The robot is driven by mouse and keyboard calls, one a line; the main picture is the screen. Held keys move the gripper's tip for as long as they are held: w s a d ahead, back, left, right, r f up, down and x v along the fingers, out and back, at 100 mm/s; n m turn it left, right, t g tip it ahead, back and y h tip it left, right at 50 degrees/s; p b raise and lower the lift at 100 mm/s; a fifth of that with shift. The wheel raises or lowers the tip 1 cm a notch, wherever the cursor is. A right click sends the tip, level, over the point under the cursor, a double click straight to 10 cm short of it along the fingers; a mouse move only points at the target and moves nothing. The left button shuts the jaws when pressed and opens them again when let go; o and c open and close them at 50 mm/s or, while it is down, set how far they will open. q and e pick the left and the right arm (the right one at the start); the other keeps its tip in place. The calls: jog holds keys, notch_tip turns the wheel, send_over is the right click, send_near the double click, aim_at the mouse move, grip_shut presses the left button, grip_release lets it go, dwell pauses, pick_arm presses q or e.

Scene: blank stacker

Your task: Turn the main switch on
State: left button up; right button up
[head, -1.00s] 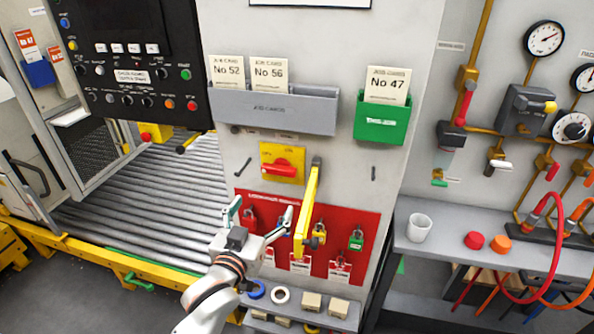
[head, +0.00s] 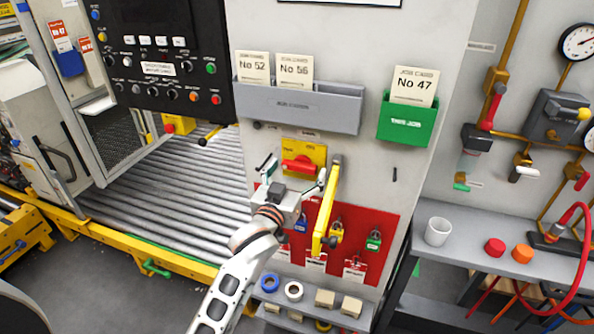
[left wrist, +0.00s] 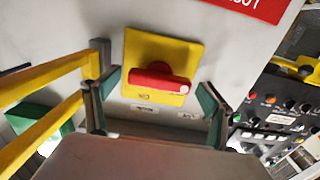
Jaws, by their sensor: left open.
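The main switch (head: 302,165) is a red rotary handle on a yellow plate (head: 318,154), on the grey cabinet front. Its handle lies roughly horizontal in the head view. My left gripper (head: 294,174) is open and empty, just below and in front of the switch. In the left wrist view the red handle (left wrist: 158,84) sits between the spread fingers of the left gripper (left wrist: 160,96), with no visible contact. My right gripper is not in view.
A yellow bar (head: 326,212) on a grey bracket juts out just right of the switch, close to my left gripper's finger. A grey card holder (head: 300,105) is above. A red board (head: 385,222) with padlocks is below. Rollers (head: 170,195) lie left.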

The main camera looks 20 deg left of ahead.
pick_arm(q)
jog(key=c, duration=1.1)
jog(key=shift+c, duration=0.2)
jog(key=shift+m, duration=0.3)
jog(key=m, duration=0.3)
jog(key=shift+m, duration=0.3)
jog(key=m, duration=0.4)
jog(key=shift+r+m, duration=0.1)
jog(key=shift+m, duration=0.2)
jog(key=m, duration=0.4)
jog(key=shift+d+m, duration=0.1)
jog(key=shift+m, duration=2.4)
